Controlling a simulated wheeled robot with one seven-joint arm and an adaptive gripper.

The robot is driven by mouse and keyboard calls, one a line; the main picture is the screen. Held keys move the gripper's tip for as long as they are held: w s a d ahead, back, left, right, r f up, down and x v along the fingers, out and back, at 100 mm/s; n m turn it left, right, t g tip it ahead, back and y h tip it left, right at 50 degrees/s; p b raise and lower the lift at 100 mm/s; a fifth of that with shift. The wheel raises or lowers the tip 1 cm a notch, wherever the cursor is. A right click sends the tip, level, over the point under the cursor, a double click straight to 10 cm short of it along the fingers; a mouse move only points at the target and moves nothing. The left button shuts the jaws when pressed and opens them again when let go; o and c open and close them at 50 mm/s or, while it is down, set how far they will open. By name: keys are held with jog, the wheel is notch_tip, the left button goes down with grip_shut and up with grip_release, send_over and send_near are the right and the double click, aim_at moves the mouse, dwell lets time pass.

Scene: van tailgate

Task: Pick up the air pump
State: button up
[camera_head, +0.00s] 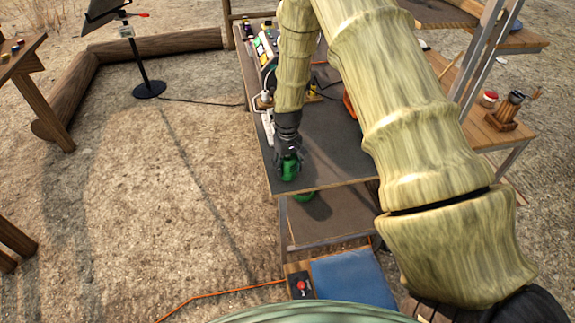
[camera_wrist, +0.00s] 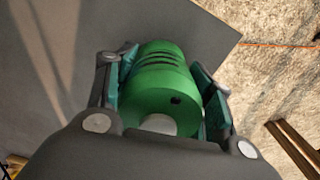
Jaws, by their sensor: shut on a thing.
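A green ribbed cylinder, which I take to be the air pump (camera_wrist: 163,88), sits between the two fingers of my gripper (camera_wrist: 165,100) in the wrist view. My gripper is shut on it. In the head view my gripper (camera_head: 288,160) points down over the near left corner of the dark-topped table (camera_head: 335,160), with the green air pump (camera_head: 289,172) at its fingertips. I cannot tell whether the pump touches the tabletop. Part of the pump is hidden by the fingers and palm.
A second green object (camera_head: 304,197) shows low by the table's front edge. Several small items stand at the table's far left. A blue pad (camera_head: 352,278) and a box with a red knob (camera_head: 300,287) are nearer. A stand (camera_head: 148,88) is on the ground at left.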

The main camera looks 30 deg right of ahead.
aim_at(287, 158)
jog(key=shift+r, duration=0.45)
notch_tip(287, 158, up, 3)
jog(key=shift+f+b, duration=0.2)
jog(key=shift+b, duration=0.55)
jog(key=s+r+b, duration=0.1)
jog(key=s+b, duration=0.2)
jog(key=s, duration=1.3)
jog(key=shift+d+r, duration=0.2)
jog(key=shift+d, duration=0.25)
jog(key=s+a+p, duration=0.5)
jog(key=s+p, duration=0.4)
jog(key=s, duration=0.2)
jog(key=s+a+p, duration=0.6)
jog(key=s+p, duration=0.3)
jog(key=s, duration=0.3)
jog(key=shift+p, duration=0.3)
